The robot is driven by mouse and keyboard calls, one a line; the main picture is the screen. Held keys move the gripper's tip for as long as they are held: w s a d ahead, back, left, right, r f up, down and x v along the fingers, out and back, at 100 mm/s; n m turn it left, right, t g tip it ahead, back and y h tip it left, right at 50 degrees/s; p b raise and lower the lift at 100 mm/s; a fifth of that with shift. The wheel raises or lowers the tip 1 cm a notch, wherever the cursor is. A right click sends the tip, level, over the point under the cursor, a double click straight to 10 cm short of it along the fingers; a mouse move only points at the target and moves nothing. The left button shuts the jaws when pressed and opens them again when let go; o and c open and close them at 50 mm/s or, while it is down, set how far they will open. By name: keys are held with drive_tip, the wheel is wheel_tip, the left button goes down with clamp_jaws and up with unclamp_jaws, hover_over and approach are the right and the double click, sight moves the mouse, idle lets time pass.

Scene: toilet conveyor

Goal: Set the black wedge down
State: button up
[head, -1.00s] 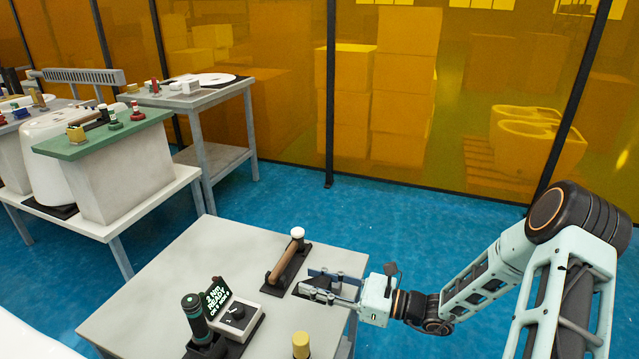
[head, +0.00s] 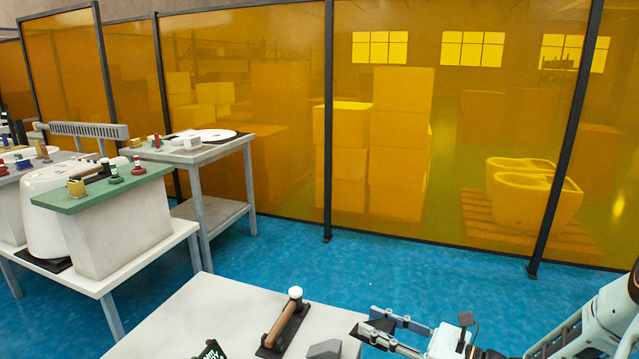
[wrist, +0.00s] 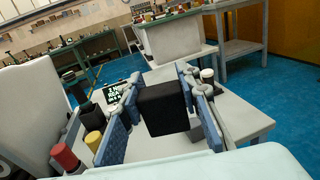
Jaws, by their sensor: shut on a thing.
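My gripper (head: 388,328) is shut on the black wedge (wrist: 165,108). In the wrist view the wedge is a dark block between the two blue-padded fingers. In the head view only a dark part of the wedge (head: 372,334) shows at the fingertips, held in the air by the grey table's right edge. The table (head: 225,305) is cut off by the lower frame edge. A dark grey angular block (head: 325,349) sits on it, left of the gripper. The wedge's underside is hidden.
A wooden-handled tool with a white knob (head: 285,325) stands on a dark base on the table. The wrist view also shows a red-topped cylinder (wrist: 65,157) and a small display (wrist: 113,92). A green-topped bench (head: 105,188) stands behind left, and blue floor lies beyond the table.

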sight(385, 324)
drive_tip(key=shift+s+d+t, duration=0.25)
drive_tip(key=shift+d+t, duration=0.05)
drive_tip(key=shift+d, duration=0.7)
wheel_tip(385, 324, up, 19)
drive_tip(key=m+t+h+p, duration=0.5)
drive_tip(key=h+p, duration=0.1)
drive_tip(key=p, duration=1.9)
drive_tip(key=shift+a, duration=0.25)
drive_tip(key=shift+a+f, duration=0.1)
